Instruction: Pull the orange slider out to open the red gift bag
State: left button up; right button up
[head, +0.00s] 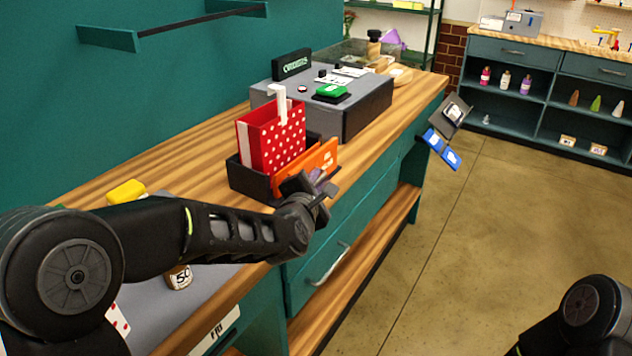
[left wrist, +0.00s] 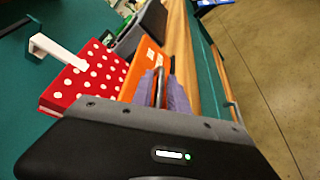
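The red gift bag (head: 277,137) with white dots stands upright in a black holder (head: 245,180) on the wooden bench. A white hook-shaped piece (head: 278,97) rises at its top. The orange slider (head: 318,160) is a panel along the bag's front side. In the left wrist view, the bag (left wrist: 88,75) and slider (left wrist: 143,65) lie ahead of my left gripper (left wrist: 161,92). Its purple fingers straddle a thin grey handle (left wrist: 159,86) at the slider; I cannot tell whether they press on it. My right gripper is out of view.
A grey box (head: 360,115) with a green pad stands behind the bag. A yellow block (head: 127,191) lies near my left arm. Blue cards (head: 440,145) hang at the bench's right edge. The floor right of the bench is open.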

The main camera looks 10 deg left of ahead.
pick_arm(q)
jog(key=v, duration=0.7)
jog(key=shift+s+b, duration=0.3)
jog(key=shift+s, duration=0.1)
